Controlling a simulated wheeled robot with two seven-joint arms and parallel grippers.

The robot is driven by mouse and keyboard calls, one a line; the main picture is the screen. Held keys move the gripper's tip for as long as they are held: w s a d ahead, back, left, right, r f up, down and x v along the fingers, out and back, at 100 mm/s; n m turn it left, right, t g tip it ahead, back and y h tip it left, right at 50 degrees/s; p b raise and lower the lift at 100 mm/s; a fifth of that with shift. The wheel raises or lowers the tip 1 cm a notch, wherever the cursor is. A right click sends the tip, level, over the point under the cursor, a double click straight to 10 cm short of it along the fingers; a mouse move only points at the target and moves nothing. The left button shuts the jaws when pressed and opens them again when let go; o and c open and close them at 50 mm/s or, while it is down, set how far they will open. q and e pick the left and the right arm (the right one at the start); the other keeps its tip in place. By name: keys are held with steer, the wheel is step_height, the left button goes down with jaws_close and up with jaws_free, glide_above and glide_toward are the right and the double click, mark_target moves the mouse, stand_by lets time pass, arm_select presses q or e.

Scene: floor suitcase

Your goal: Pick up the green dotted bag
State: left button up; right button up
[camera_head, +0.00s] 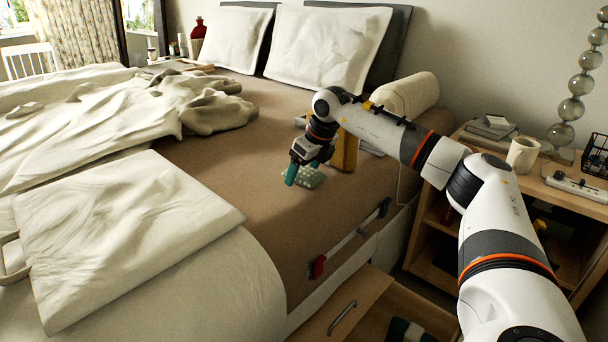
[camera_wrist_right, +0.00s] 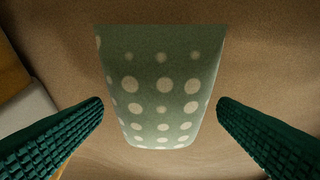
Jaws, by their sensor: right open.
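The green dotted bag (camera_head: 309,177) lies on the brown bed surface, just below and beside my right gripper (camera_head: 297,172). In the right wrist view the bag (camera_wrist_right: 162,90) is pale green with white dots and fills the middle. My right gripper (camera_wrist_right: 160,112) is open there, with one green ridged finger on each side of the bag and a gap to each. Nothing is held. My left gripper is in neither view.
A yellow-brown object (camera_head: 345,150) stands on the bed close behind my right gripper. Pillows (camera_head: 325,47) lie at the head of the bed, and a crumpled blanket (camera_head: 205,105) lies to the left. A bedside shelf (camera_head: 540,180) with a mug (camera_head: 522,155) stands at right, and a drawer (camera_head: 375,305) is open below.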

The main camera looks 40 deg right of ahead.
steer(key=shift+f, duration=0.1)
steer(key=shift+c, duration=0.9)
steer(key=c, duration=0.9)
